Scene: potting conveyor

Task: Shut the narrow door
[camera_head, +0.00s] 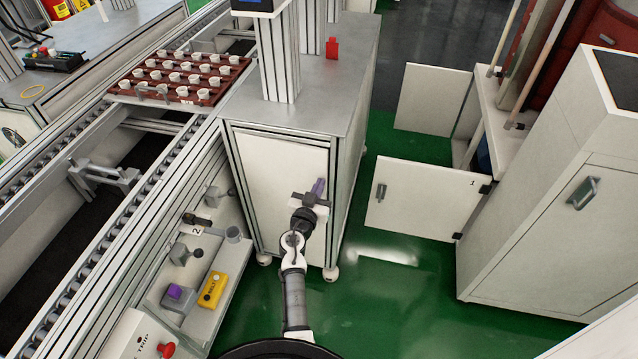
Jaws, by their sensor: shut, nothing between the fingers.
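Two white doors stand open on the low bench cabinet at the right. The nearer door (421,203) is marked 1, has a dark handle (381,192) near its left edge and dark hinges on its right. The farther door (432,98) stands open behind it and looks a little smaller; I cannot tell surely which is the narrow one. My gripper (319,187) is shut and empty, in front of the grey central cabinet in the picture. It is left of the nearer door and apart from it. The cabinet's inside is mostly hidden.
The grey central cabinet (345,85) stands left of the doors. A tall white cabinet (530,215) with a shut, handled door is at right. A conveyor (120,220) with a red tray of cups (122,88) runs at left. Green floor (395,290) is clear in front of the doors.

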